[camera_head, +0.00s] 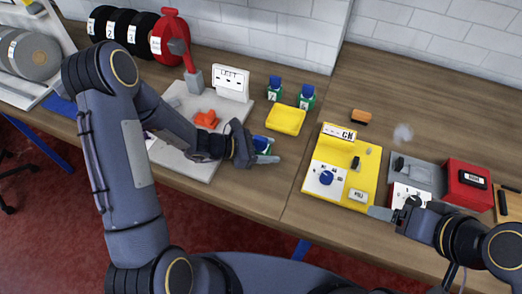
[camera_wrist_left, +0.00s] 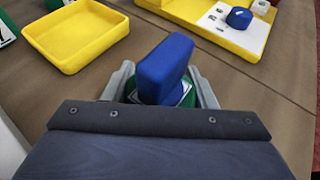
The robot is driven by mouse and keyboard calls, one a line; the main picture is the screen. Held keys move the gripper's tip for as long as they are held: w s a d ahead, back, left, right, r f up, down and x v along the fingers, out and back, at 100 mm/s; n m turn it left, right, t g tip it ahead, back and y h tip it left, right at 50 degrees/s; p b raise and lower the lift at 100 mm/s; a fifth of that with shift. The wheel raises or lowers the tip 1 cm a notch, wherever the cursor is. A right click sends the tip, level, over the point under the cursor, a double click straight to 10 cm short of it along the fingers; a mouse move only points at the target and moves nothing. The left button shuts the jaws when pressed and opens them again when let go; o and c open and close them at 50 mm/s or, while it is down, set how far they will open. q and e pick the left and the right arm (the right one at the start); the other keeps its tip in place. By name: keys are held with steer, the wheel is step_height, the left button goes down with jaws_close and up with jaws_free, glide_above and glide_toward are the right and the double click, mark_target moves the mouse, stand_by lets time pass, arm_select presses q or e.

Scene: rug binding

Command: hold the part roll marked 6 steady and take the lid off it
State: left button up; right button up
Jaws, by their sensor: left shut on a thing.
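A green part roll with a blue lid (camera_wrist_left: 165,68) stands between the fingers of my left gripper (camera_wrist_left: 163,92) in the left wrist view. The fingers are closed around its green body (camera_wrist_left: 188,97), below the lid. The lid is on, and the mark is not readable. In the head view, my left gripper (camera_head: 264,158) largely hides this roll (camera_head: 263,145) near the table's front. My right gripper (camera_head: 395,211) is at the lower right, by the yellow panel's front corner and apart from the roll. Its jaw opening is unclear.
Two more green rolls with blue lids (camera_head: 274,90) (camera_head: 306,97) stand behind the empty yellow tray (camera_head: 286,120). The yellow panel (camera_head: 368,170) with a blue knob is to the right, then a red box (camera_head: 466,182). A grey board (camera_head: 185,165) with orange pieces lies left.

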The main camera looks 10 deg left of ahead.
mark_target(256, 141)
arm_select(q)
steer(key=shift+r, duration=0.1)
steer(key=shift+r, duration=0.6)
steer(key=s+r, duration=0.1)
steer(key=r, duration=0.1)
steer(key=s+a+r, duration=0.1)
steer(key=r, duration=0.1)
steer(key=s+a+r, duration=0.1)
steer(key=r, duration=0.2)
steer(key=shift+s+a, duration=0.2)
steer(key=shift+s, duration=0.2)
steer(key=s+a+r, duration=0.4)
steer(key=s, duration=0.4)
steer(key=shift+s+a+r+b, duration=0.2)
steer(key=shift+a+r+b, duration=0.1)
steer(key=shift+a+b, duration=0.1)
steer(key=o, duration=0.4)
steer(key=c, duration=0.8)
steer(key=shift+d, duration=0.1)
